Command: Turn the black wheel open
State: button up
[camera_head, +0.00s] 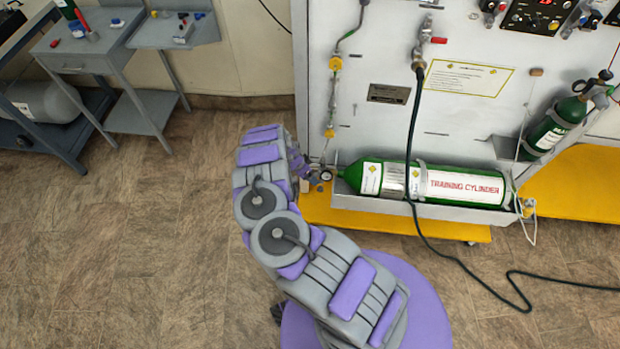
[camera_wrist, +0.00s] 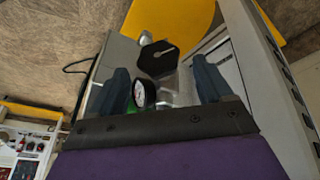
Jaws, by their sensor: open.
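The black wheel (camera_wrist: 150,66) is a dark, many-sided knob with a pale mark on its face. It shows in the wrist view, ahead of my gripper (camera_wrist: 160,68) and between the lines of its two fingers. The fingers are spread apart with nothing gripped between them. I cannot tell whether either finger touches the wheel. In the head view, my gripper (camera_head: 306,178) is at the left end of the green training cylinder (camera_head: 465,187), partly hidden by my arm. The wheel cannot be made out there.
A round white-faced gauge (camera_wrist: 140,94) sits close to the left finger. The cylinder lies on a shelf of the grey panel (camera_head: 400,128), above a yellow base (camera_head: 420,222). A black hose (camera_head: 411,150) hangs across the cylinder.

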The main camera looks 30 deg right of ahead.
jog(key=shift+b+x, duration=0.3)
jog(key=shift+x, duration=0.85)
jog(key=shift+c, duration=0.3)
